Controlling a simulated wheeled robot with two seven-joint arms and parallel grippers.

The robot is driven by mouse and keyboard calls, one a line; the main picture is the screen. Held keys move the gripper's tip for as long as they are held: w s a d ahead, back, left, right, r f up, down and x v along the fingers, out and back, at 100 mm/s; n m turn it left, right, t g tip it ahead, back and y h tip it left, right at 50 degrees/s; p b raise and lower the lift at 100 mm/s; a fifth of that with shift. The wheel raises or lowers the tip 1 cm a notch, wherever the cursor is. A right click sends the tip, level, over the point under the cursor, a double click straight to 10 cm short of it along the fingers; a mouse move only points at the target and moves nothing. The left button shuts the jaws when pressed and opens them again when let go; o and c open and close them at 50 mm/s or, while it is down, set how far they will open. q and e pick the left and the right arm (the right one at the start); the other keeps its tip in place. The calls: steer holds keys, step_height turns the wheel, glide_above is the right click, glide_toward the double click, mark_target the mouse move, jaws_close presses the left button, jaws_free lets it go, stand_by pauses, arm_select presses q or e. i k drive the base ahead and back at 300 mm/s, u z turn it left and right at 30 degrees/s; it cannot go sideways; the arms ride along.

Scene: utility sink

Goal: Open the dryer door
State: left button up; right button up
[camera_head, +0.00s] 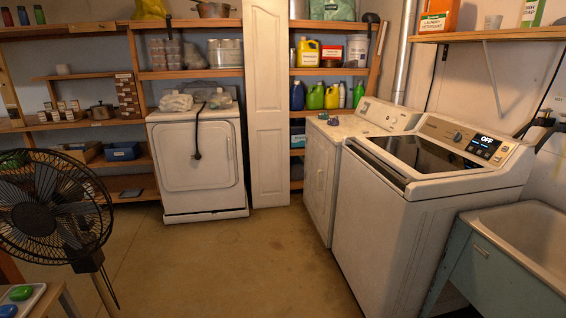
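A white front-door machine (176,199) stands against the back shelves. Its wide, rounded front door (215,165) looks shut, and a black cord (198,135) hangs down over it. A second white machine (345,128) stands at the right wall with its front facing left. A front door with a handle (319,180) shows on it at a steep angle and looks shut. I cannot tell for certain which of the two is the dryer. Neither of my grippers is in view.
A top-lid washer (385,225) with a lit "OFF" panel stands front right, beside a sink (535,235). A black fan (50,205) and a small table (45,300) are at left. The brown floor (230,265) between is clear.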

mark_target(317, 157)
steer(key=i, duration=3.95)
steer(key=z, duration=2.2)
